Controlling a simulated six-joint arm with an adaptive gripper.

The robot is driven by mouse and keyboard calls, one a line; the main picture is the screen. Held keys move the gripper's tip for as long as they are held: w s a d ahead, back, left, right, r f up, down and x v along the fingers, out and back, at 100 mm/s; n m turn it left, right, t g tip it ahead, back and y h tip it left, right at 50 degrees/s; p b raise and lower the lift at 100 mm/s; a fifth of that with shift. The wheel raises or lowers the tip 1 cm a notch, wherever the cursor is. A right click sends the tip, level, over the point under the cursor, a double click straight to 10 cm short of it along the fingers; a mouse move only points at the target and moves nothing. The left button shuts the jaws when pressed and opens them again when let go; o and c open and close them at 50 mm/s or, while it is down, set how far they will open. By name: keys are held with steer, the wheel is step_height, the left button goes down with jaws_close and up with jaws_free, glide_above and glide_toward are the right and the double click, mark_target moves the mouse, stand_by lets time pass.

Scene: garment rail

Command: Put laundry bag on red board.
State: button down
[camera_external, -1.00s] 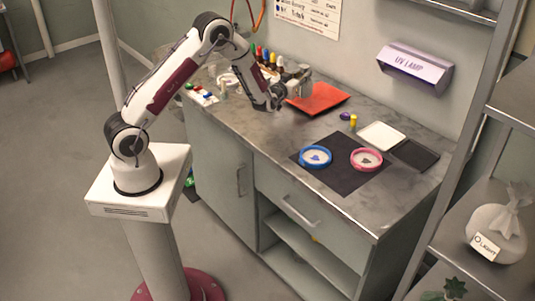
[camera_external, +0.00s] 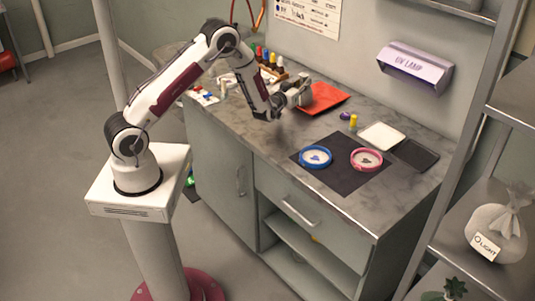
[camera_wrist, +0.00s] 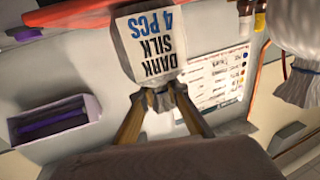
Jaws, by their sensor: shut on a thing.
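In the wrist view a pale laundry bag (camera_wrist: 150,80) with a label reading "DARK SILK 4 PCS" is held by its narrow neck. My gripper (camera_wrist: 160,95) is shut on that neck. The red board (camera_external: 326,97) lies on the bench near the wall. It also shows along the upper edge of the wrist view (camera_wrist: 70,20).
Another pale tied bag (camera_wrist: 300,85) shows at the wrist view's right edge. Small bottles stand behind the arm. Right of the board are a yellow bottle (camera_external: 353,121), blue (camera_external: 316,157) and pink (camera_external: 366,160) rings on a dark mat, and a white tray (camera_external: 382,136). A UV lamp (camera_external: 414,67) hangs above.

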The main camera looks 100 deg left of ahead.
steer(key=c, duration=2)
jaws_free()
steer(key=shift+f, duration=0.1)
steer(key=shift+d, duration=0.1)
steer(key=shift+v, duration=5.95)
steer(key=shift+r, duration=0.25)
